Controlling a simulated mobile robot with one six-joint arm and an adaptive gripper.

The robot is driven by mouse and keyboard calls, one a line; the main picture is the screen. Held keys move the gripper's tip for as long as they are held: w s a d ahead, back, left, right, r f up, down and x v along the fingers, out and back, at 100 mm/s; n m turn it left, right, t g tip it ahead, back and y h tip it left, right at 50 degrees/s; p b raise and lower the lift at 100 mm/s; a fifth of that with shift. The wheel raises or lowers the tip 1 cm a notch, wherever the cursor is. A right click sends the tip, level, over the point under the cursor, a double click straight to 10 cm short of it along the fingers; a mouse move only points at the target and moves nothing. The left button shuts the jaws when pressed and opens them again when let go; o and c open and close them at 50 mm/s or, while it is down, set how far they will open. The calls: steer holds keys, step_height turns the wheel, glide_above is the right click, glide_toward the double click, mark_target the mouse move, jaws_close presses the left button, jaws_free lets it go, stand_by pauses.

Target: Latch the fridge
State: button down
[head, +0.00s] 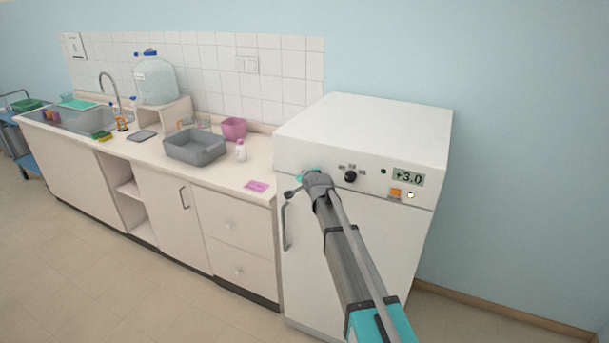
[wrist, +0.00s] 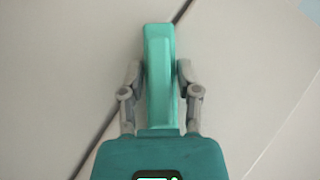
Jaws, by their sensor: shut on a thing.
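The fridge (head: 355,128) is a white box at the end of the counter, with its door (head: 385,240) against the body. A teal latch lever (head: 303,175) shows at the upper left of its front, mostly hidden by my gripper (head: 305,181). In the wrist view the latch lever (wrist: 159,65) stands upright in the picture, over the dark diagonal door seam (wrist: 110,130). My gripper (wrist: 160,80) is shut on it, one finger on each side. Whether the latch is engaged cannot be told.
A grey door handle (head: 286,225) is left of my arm. The fridge panel has a black knob (head: 351,176) and a display (head: 408,178) reading +3.0. The counter (head: 215,180) on the left bears a grey basin (head: 195,150). Floor is free at the lower left.

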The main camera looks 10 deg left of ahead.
mark_target(309, 156)
steer(key=n+g+h+p, duration=0.2)
steer(key=h+p, duration=0.1)
steer(key=p, duration=0.1)
steer(key=shift+r+n+h, duration=0.15)
steer(key=shift+n+h, duration=0.15)
steer(key=n+g+h+p, duration=0.1)
steer(key=n+h, duration=0.1)
steer(key=h, duration=0.1)
steer(key=shift+g+h, duration=0.3)
steer(key=shift+g, duration=0.1)
steer(key=c, duration=0.6)
jaws_free()
steer(key=shift+o, duration=0.2)
step_height(309, 156, up, 9)
steer(key=p, duration=0.9)
steer(key=shift+s, duration=0.1)
steer(key=shift+r+p, duration=0.4)
steer(key=shift+p, duration=0.1)
